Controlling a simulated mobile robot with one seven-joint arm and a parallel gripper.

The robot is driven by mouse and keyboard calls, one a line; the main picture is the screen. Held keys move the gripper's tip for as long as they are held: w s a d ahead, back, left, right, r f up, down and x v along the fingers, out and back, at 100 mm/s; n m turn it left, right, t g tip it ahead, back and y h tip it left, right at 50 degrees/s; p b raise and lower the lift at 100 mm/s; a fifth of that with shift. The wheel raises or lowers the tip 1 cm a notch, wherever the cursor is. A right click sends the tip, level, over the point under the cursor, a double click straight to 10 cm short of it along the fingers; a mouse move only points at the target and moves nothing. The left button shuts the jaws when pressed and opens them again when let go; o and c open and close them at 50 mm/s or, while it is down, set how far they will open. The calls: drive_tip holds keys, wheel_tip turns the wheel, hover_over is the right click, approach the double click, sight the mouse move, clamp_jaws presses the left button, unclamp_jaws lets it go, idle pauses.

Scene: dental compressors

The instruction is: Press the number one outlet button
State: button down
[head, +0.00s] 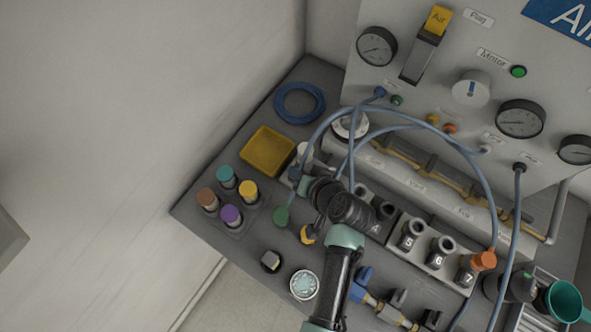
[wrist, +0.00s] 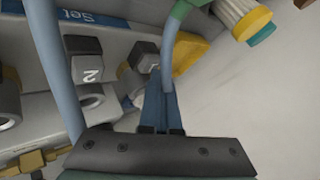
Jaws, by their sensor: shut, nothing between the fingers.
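In the wrist view, my gripper (wrist: 160,92) is shut and empty, its blue fingers together. The fingertips are close to a dark outlet button (wrist: 146,58) at the end of the row; its number cannot be read. Whether they touch it cannot be told. To its left is the dark button marked 2 (wrist: 88,66), above a round outlet opening (wrist: 92,97).
Blue-grey hoses (head: 492,185) loop over the row; one (wrist: 57,70) passes close to the gripper. Colourful-capped vials (head: 231,215), a yellow tray (head: 267,151) and a blue ring (head: 299,103) stand left. The gauge panel (head: 440,95) rises behind.

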drive_tip(key=shift+r+p, duration=0.85)
wheel_tip(320, 180, up, 5)
drive_tip(key=p, duration=0.4)
drive_tip(key=shift+r+p, duration=0.1)
drive_tip(key=shift+p, duration=0.25)
idle(0.6)
